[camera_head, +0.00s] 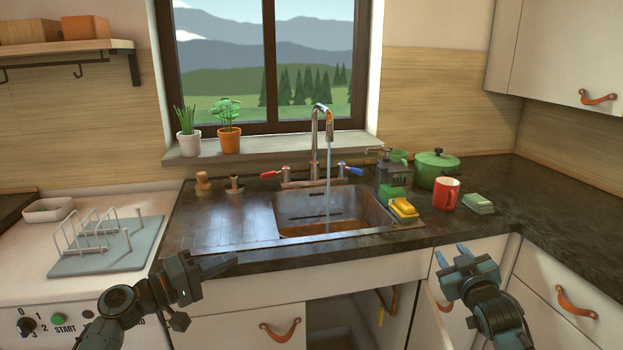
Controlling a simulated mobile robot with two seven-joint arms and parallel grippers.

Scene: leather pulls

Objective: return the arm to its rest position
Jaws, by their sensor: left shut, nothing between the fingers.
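My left gripper (230,265) is in front of the counter's front edge, left of the sink, pointing right. Its fingers are together with nothing between them. My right gripper (452,254) is in front of the counter right of the sink, pointing up and away. Its two blue-tipped fingers are apart, with nothing visible between them. Neither gripper holds any object.
Water runs from the tap (316,130) into the sink (290,211). The cupboard below (350,310) is open. A red mug (446,194), green pot (433,170) and sponges (404,208) stand right. A dish rack (98,240) stands left.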

